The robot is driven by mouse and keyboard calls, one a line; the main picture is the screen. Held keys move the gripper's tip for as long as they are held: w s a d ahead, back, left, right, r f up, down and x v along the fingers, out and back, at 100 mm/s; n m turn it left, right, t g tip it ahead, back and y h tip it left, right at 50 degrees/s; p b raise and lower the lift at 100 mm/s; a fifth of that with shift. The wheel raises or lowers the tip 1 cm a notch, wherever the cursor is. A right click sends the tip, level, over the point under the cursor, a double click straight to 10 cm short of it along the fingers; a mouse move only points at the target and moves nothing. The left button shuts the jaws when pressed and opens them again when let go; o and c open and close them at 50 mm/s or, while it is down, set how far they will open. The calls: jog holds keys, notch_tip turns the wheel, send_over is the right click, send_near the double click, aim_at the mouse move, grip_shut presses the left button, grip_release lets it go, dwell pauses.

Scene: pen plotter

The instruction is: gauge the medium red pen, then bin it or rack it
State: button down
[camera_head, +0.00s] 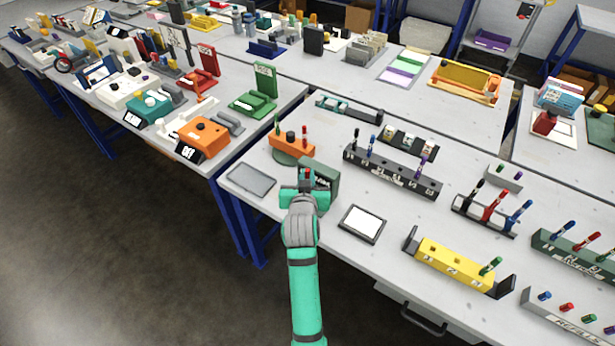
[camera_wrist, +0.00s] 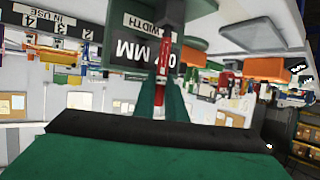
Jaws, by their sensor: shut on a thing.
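My gripper (camera_wrist: 162,100) is shut on a red pen (camera_wrist: 164,55), which stands between its green fingers in the wrist view. The wrist view, upside down, shows the gauge's black display (camera_wrist: 133,50) with "WIDTH" and "MM". The pen covers part of the number. The pen tip appears at the gauge, but I cannot tell whether it touches.
An orange block (camera_head: 290,146) with green and red pens stands behind the gauge. A dark numbered rack (camera_head: 395,175) holds several pens to the right. A yellow rack (camera_head: 450,263) holds a green pen. A grey tray (camera_head: 251,180) and a white pad (camera_head: 362,223) lie nearby.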

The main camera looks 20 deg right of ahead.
jog(key=shift+r, duration=2.9)
